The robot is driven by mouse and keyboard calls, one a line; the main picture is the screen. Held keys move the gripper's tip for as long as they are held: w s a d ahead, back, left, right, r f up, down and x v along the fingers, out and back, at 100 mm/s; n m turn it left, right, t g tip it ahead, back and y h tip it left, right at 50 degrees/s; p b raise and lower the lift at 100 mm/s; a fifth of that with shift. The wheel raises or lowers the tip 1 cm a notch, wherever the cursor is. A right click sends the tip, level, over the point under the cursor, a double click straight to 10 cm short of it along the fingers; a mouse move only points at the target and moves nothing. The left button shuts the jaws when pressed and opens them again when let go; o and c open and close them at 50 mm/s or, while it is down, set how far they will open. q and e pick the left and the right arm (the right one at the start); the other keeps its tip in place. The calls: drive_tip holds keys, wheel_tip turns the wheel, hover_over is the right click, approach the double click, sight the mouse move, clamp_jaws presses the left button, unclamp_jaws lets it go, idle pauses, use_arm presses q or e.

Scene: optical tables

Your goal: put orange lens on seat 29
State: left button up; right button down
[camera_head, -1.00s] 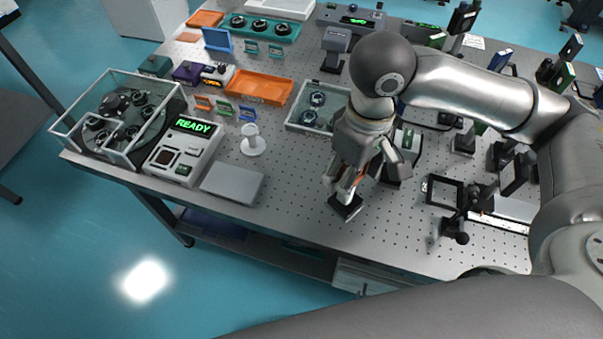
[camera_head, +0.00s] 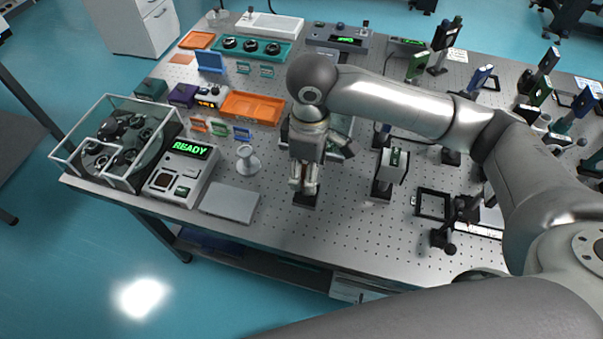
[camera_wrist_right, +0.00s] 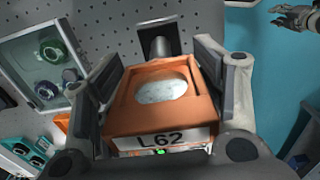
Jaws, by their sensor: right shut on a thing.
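My right gripper (camera_head: 304,192) is shut on the orange lens (camera_wrist_right: 160,92), a square orange mount with a pale oval glass and the label L62, seen close in the wrist view. A black foot (camera_head: 305,201) shows below the gripper in the head view, and a black part (camera_wrist_right: 157,42) shows beyond the mount in the wrist view. The fingers hide most of the lens in the head view. I cannot tell whether the foot touches the table. No number 29 is readable. A gripper (camera_wrist_right: 295,18), probably my left, shows small at the wrist view's top right; its jaw state is unclear.
The perforated table (camera_head: 330,240) is clear in front of the right gripper. A grey plate (camera_head: 230,203), white stand (camera_head: 247,160) and READY device (camera_head: 181,172) are left. A grey-white box on a black base (camera_head: 390,170) and black frame (camera_head: 432,204) are right. A tray with round parts (camera_wrist_right: 45,62) is close by.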

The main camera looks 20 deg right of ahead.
sight(302, 200)
drive_tip(key=shift+w+a+f, duration=0.2)
drive_tip(key=shift+w+f, duration=0.6)
drive_tip(key=shift+f, duration=0.05)
drive_tip(key=shift+w+a+f, duration=0.15)
drive_tip(key=shift+w+f, duration=0.2)
drive_tip(key=shift+f, duration=0.15)
wheel_tip(302, 200, down, 2)
drive_tip(key=shift+f+p, duration=0.1)
drive_tip(key=shift+p, duration=0.65)
use_arm(q)
drive_tip(key=shift+s+d+r, duration=0.2)
drive_tip(key=shift+s+r, duration=0.55)
drive_tip(key=shift+s, duration=0.1)
use_arm(e)
drive_tip(key=shift+f, duration=0.45)
drive_tip(key=c, duration=0.7)
unclamp_jaws()
drive_tip(key=shift+f, duration=0.1)
drive_tip(key=o, duration=0.4)
drive_tip(key=shift+s, duration=0.1)
use_arm(q)
drive_tip(key=shift+w+a, duration=0.1)
